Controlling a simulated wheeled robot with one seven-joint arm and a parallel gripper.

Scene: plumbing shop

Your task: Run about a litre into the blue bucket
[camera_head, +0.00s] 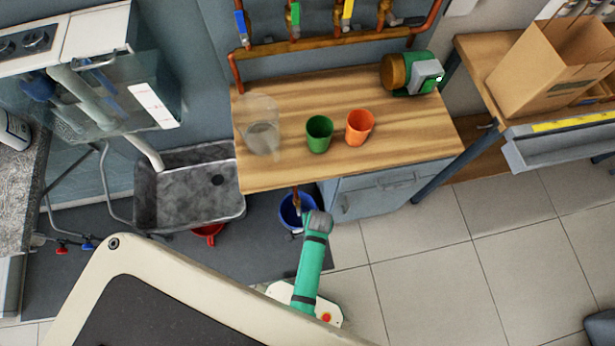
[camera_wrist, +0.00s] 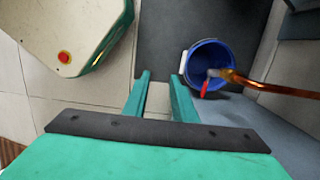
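The blue bucket (camera_head: 285,212) stands on the dark floor mat, under the front edge of the wooden bench. It also shows in the wrist view (camera_wrist: 212,51), open end up; I see no water in it. A copper pipe (camera_wrist: 290,91) ends in a brass tap (camera_wrist: 228,75) with a red lever (camera_wrist: 205,86) over the bucket's mouth. My gripper (camera_wrist: 161,74) is open and empty, its two fingers apart, just left of the bucket in the wrist view. In the head view my wrist is beside the bucket and the fingers are hidden.
On the bench (camera_head: 410,130) are a clear jug (camera_head: 262,125), a green cup (camera_head: 319,135), an orange cup (camera_head: 359,127) and a green-and-orange device (camera_head: 411,74). Pipes with coloured levers run behind. A stone sink (camera_head: 185,205) stands left, a red container (camera_head: 208,233) below it.

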